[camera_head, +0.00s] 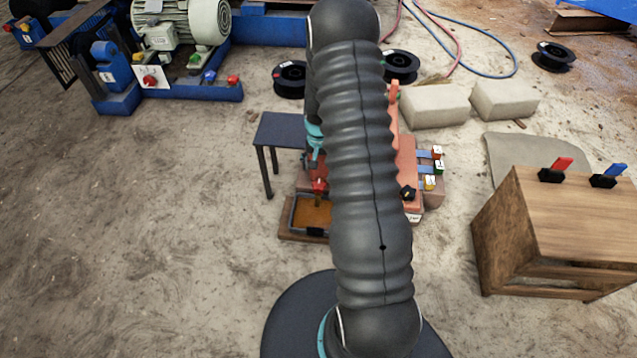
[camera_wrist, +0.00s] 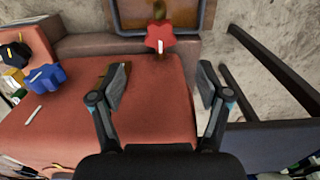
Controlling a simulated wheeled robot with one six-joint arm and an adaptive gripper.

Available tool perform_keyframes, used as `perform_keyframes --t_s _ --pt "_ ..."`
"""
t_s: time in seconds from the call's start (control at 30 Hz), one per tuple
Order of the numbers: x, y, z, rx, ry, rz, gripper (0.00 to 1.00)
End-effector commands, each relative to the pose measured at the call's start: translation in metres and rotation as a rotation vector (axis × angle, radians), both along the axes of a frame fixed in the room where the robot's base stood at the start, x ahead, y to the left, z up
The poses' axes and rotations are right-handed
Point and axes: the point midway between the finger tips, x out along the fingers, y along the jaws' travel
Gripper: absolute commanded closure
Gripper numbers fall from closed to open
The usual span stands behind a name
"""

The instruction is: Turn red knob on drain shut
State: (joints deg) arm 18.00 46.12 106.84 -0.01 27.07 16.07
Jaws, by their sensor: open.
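The red knob (camera_wrist: 160,38) is star-shaped with a pale mark. It sits on the drain at the edge of the red machine (camera_wrist: 150,85), above the tray, in the upper middle of the wrist view. It also shows in the head view (camera_head: 319,186), just left of my arm. My gripper (camera_wrist: 164,82) is open and empty, its two fingers apart over the red machine. The knob lies beyond the fingertips, between their lines, and is not touched. In the head view my arm hides much of the red machine, and my gripper is mostly hidden.
A framed tray (camera_head: 312,213) with brownish content lies below the drain. A dark small table (camera_head: 281,130) stands close beside it. A blue knob (camera_wrist: 45,78) and black knob (camera_wrist: 14,52) are on the machine.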

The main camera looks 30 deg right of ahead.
Motion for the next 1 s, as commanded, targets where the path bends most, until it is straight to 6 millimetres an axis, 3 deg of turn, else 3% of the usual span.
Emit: perform_keyframes --t_s 0.2,0.5,0.97,1.0 --pt "-0.001 0.001 -0.043 0.001 0.004 0.001 0.24" --pt "-0.001 0.000 -0.085 0.000 0.002 0.001 0.24" --pt "0.000 0.000 -0.095 -0.001 -0.001 0.001 0.24" --pt "0.000 0.000 -0.095 -0.001 -0.001 0.001 0.34"
